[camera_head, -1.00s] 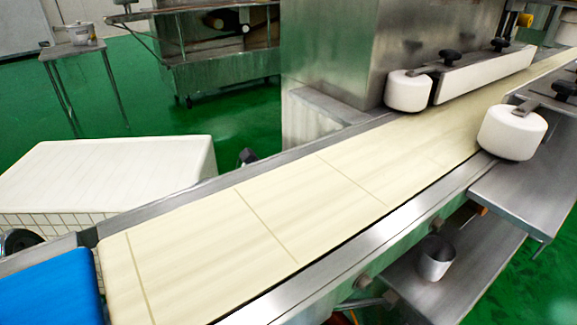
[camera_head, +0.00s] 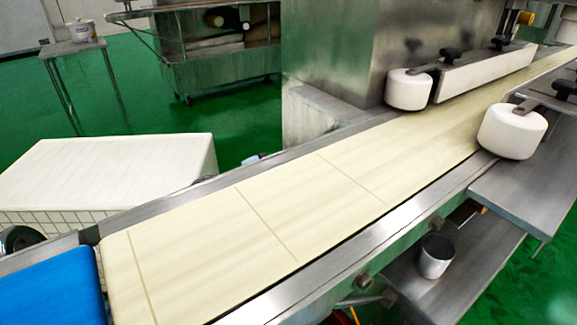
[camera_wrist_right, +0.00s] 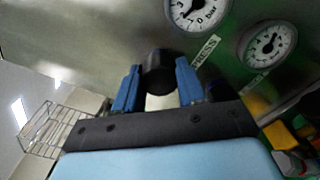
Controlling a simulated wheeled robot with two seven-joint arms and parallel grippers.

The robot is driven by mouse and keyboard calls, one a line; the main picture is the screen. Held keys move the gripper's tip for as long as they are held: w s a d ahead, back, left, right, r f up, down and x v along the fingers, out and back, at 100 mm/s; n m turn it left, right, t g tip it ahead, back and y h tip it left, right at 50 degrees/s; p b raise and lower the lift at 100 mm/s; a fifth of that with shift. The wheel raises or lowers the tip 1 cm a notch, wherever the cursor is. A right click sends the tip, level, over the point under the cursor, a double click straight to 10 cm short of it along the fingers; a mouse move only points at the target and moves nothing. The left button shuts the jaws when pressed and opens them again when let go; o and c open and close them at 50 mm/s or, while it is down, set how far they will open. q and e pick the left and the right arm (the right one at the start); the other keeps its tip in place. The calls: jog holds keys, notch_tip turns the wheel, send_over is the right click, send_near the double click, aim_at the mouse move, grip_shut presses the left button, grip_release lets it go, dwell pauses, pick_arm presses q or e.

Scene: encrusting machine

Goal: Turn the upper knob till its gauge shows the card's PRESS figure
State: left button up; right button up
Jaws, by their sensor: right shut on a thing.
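In the right wrist view, my right gripper (camera_wrist_right: 157,68) has its blue fingers on both sides of a black round knob (camera_wrist_right: 158,82) and is shut on it. A white round gauge (camera_wrist_right: 196,8) marked "bar" is cut off by the top edge, up and right of the knob. A label reading PRESS (camera_wrist_right: 205,51) lies between this gauge and the knob. The gauge's needle is too blurred to read exactly. A second round gauge (camera_wrist_right: 268,46) sits to the right. The card is not in view. My left gripper is in neither view.
A dark round part (camera_wrist_right: 215,90) shows close behind the right finger. In the head view, a cream conveyor belt (camera_head: 285,205) runs past a steel machine housing (camera_head: 330,60). White rollers (camera_head: 512,131) flank it. A metal cup (camera_head: 436,256) stands on a lower shelf.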

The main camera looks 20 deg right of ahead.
jog(key=m+b, duration=0.1)
jog(key=m, duration=0.2)
jog(key=shift+a+f+m, duration=0.1)
jog(key=shift+f+m, duration=0.05)
jog(key=shift+m, duration=0.25)
jog(key=m+b, duration=0.2)
jog(key=shift+m, duration=0.3)
jog(key=m+b, duration=0.3)
jog(key=m, duration=0.1)
jog(key=shift+m, duration=0.3)
jog(key=m+b, duration=0.1)
jog(key=m, duration=0.1)
jog(key=shift+m+b, duration=0.3)
jog(key=shift+m, duration=0.1)
jog(key=shift+r+m, duration=0.2)
jog(key=shift+m, duration=0.6)
jog(key=m, duration=0.2)
jog(key=shift+r+m, duration=0.1)
jog(key=shift+m, duration=0.3)
jog(key=m, duration=0.5)
jog(key=shift+m, duration=0.7)
